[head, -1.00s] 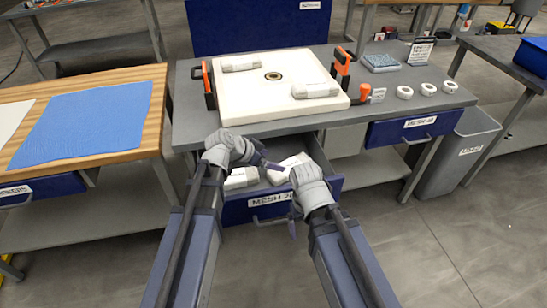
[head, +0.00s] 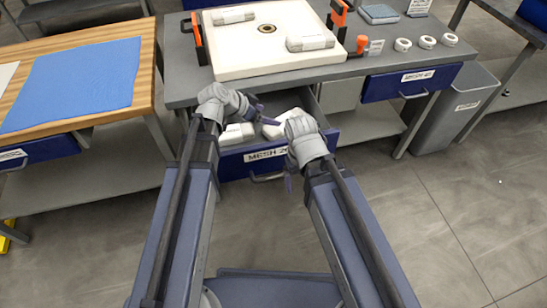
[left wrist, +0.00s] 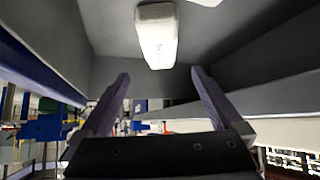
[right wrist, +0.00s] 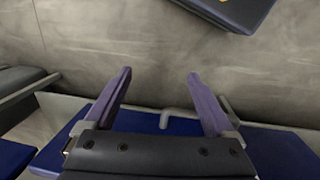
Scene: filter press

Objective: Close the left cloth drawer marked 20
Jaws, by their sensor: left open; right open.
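The drawer marked MESH 20 (head: 236,164) stands open below the bench top, with a dark blue front and a bar handle (head: 268,178). White packs (head: 236,136) lie inside; one pack (left wrist: 157,38) shows in the left wrist view. My left gripper (head: 262,114) is open and empty over the drawer's left part. My right gripper (head: 291,158) is open at the right part of the drawer front. In the right wrist view its fingers (right wrist: 160,78) point toward the floor, with the handle (right wrist: 172,118) behind them. Contact with the drawer cannot be told.
Another blue drawer (head: 410,84) is shut at right, near a grey bin (head: 455,110). A wooden table (head: 140,75) with blue cloth stands left. Floor in front is clear.

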